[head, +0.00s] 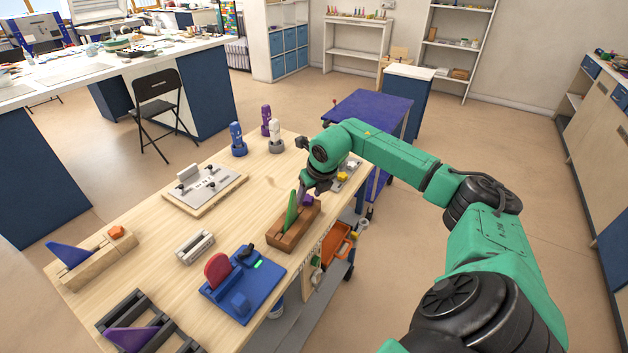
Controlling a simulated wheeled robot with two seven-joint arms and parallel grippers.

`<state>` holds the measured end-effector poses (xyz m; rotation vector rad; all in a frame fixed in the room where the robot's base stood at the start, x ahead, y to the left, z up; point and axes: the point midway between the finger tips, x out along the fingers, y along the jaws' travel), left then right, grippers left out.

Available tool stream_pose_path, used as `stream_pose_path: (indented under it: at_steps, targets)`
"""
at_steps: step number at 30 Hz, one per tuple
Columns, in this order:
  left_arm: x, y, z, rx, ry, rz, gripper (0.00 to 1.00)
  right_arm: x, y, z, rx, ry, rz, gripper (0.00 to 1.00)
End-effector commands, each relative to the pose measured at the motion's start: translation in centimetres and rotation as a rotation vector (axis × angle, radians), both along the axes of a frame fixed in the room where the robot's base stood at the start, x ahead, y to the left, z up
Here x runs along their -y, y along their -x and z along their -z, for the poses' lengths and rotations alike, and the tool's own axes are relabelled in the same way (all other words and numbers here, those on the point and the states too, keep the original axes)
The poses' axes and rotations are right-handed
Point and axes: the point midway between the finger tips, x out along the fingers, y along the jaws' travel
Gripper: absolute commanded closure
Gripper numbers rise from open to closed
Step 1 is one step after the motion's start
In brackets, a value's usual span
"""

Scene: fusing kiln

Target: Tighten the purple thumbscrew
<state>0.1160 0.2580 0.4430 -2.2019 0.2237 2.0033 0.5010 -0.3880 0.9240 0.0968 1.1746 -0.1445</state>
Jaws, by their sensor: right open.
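A reddish-brown wooden block (290,238) lies near the right edge of the wooden table, with a green wedge-shaped plate (291,213) standing in its slot. The purple thumbscrew (308,201) shows at the far end of this block. My right gripper (303,194) is open and points down just over that end, at or very near the thumbscrew. Its wrist and fingers hide part of that end, and I cannot tell whether the fingers touch the thumbscrew. My left gripper is out of view.
A blue fixture with a red disc (217,270) stands in front. A pale block with an orange knob (116,232) and a dark rack (125,312) lie left. Bare tabletop (140,255) lies between.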

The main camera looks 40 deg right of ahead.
Motion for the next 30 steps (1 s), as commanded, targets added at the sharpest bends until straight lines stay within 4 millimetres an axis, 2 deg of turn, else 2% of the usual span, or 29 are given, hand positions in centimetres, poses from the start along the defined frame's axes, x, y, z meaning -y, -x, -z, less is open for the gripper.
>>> stream_pose_path:
  at_steps: [9, 10, 14, 19, 25, 30]
  targets:
    - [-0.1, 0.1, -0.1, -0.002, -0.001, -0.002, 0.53, 0.0, -0.3, 0.8, 0.001, 0.001, -0.001, 0.42]
    - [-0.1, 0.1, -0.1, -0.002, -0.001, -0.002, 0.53, 0.0, -0.3, 0.7, 0.0, 0.001, -0.001, 0.5]
    - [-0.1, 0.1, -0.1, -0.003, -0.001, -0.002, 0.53, 0.0, -0.3, 0.7, 0.0, 0.001, -0.001, 1.0]
    - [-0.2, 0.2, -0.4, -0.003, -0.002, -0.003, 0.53, -0.1, -0.3, 0.6, -0.001, 0.0, 0.041, 1.0]
    - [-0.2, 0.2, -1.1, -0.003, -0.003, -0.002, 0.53, -0.5, -0.5, 0.5, 0.0, 0.0, 0.37, 1.0]
    - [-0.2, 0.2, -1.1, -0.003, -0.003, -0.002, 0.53, -0.4, -0.4, 0.7, 0.0, 0.002, 0.454, 1.0]
